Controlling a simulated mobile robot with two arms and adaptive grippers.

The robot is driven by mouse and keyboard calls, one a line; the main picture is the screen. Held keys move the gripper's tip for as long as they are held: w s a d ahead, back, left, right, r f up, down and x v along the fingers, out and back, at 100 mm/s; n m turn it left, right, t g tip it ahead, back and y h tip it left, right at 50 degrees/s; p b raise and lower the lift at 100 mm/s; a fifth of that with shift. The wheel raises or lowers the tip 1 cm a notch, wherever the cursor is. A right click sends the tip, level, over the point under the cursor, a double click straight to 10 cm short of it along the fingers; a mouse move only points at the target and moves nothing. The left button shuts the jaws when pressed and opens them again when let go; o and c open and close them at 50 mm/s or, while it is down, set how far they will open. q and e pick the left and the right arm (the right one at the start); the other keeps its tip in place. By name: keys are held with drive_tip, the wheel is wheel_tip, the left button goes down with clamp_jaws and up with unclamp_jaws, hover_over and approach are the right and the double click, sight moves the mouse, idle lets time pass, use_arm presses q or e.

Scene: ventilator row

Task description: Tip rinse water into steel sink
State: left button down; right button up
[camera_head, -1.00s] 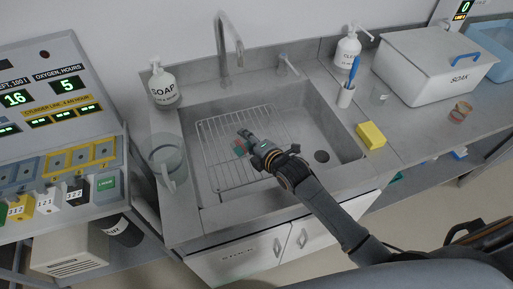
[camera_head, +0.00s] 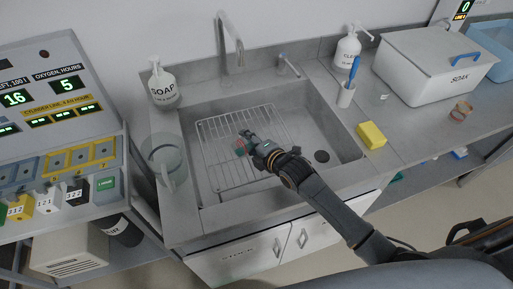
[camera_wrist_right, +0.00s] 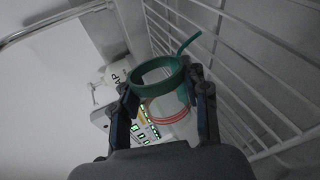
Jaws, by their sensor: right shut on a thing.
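The steel sink (camera_head: 322,125) is set in the counter, with a wire rack (camera_head: 213,152) in its left part and a dark drain at the right. My right gripper (camera_head: 245,143) is over the rack, inside the sink outline. It is shut on a small clear cup (camera_head: 239,149) with a green rim and red bands. In the right wrist view the cup (camera_wrist_right: 158,75) sits between both fingers (camera_wrist_right: 165,105), and a green strip sticks out from its rim. The cup's tilt and any water in it cannot be made out. My left gripper is not in view.
The tap (camera_head: 231,55) rises behind the sink. A soap bottle (camera_head: 163,88) and a glass jug (camera_head: 165,155) stand at its left. A yellow sponge (camera_head: 371,135), brush holder (camera_head: 346,96), cleaner bottle (camera_head: 348,50) and white soak box (camera_head: 430,72) are at the right.

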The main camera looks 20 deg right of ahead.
drive_tip(key=shift+d+m, duration=0.1)
drive_tip(key=shift+m, duration=0.2)
idle(0.6)
drive_tip(key=shift+a+f, duration=0.2)
drive_tip(key=shift+a, duration=0.1)
drive_tip(key=shift+s+a+r+n+h, duration=0.1)
drive_tip(key=shift+r+n+h, duration=0.3)
drive_tip(key=shift+r+n, duration=0.5)
drive_tip(key=shift+s+a+f+n+p, duration=0.1)
drive_tip(key=shift+a+f+n+p, duration=0.1)
drive_tip(key=shift+a+n+p, duration=0.1)
drive_tip(key=shift+h, duration=0.3)
